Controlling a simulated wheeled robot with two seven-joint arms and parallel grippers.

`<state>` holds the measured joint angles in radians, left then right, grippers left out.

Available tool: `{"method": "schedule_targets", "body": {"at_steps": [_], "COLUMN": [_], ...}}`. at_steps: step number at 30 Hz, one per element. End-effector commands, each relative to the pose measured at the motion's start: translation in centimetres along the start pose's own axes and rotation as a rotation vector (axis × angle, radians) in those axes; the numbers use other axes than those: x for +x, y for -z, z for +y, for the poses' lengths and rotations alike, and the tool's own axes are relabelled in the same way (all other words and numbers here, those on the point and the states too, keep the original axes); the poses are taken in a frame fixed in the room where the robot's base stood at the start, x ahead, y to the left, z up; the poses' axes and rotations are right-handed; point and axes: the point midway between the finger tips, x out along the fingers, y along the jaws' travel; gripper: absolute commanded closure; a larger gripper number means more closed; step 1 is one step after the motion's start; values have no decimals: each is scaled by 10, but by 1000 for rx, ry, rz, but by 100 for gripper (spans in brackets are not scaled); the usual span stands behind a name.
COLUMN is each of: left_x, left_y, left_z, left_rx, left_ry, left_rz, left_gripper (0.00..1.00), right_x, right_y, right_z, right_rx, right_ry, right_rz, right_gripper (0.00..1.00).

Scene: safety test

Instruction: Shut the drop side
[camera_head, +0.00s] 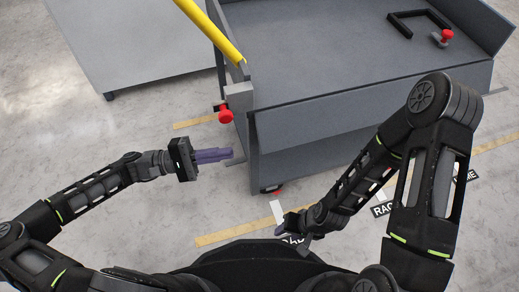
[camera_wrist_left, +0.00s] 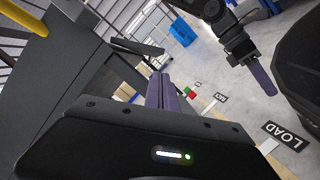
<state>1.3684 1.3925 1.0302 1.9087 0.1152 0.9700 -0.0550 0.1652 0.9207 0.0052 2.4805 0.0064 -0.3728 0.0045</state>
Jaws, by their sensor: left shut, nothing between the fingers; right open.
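A grey cart with a flat bed (camera_head: 320,50) fills the top right of the head view. A long grey side panel (camera_head: 365,115) faces me below the bed's near edge and looks folded down. A red knob (camera_head: 225,115) sits at the cart's near left corner post; another red knob (camera_head: 446,35) is at the far right. My left gripper (camera_head: 230,154) is shut and empty, left of the panel and below the left knob, apart from both. My right gripper (camera_head: 290,226) is open and empty, low in front of the panel; it also shows in the left wrist view (camera_wrist_left: 266,86).
A yellow bar (camera_head: 210,30) rises at the cart's left end. A black bracket (camera_head: 418,17) lies at the bed's far right. A grey table-like surface (camera_head: 135,40) stands at the upper left. The floor has yellow lines and a LOAD label (camera_wrist_left: 285,135).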

Motion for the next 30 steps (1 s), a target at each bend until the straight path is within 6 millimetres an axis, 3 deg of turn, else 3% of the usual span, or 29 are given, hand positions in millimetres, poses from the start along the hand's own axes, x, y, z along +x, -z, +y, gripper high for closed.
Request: {"method": "schedule_targets", "body": {"at_steps": [10, 24, 30], "left_x": [13, 86, 100], "left_y": [0, 1, 0], "left_z": [-2, -3, -2], "left_rx": [0, 1, -1], "left_ry": [2, 2, 3], "left_rz": [-1, -2, 0], "left_gripper": [100, 100, 100], "right_x": [4, 24, 27], "right_y": [0, 2, 3], "right_z": [1, 8, 8], "right_rx": [0, 1, 2], "right_ry": [0, 0, 0], "right_rz": [2, 12, 14], "right_gripper": [59, 59, 59]}}
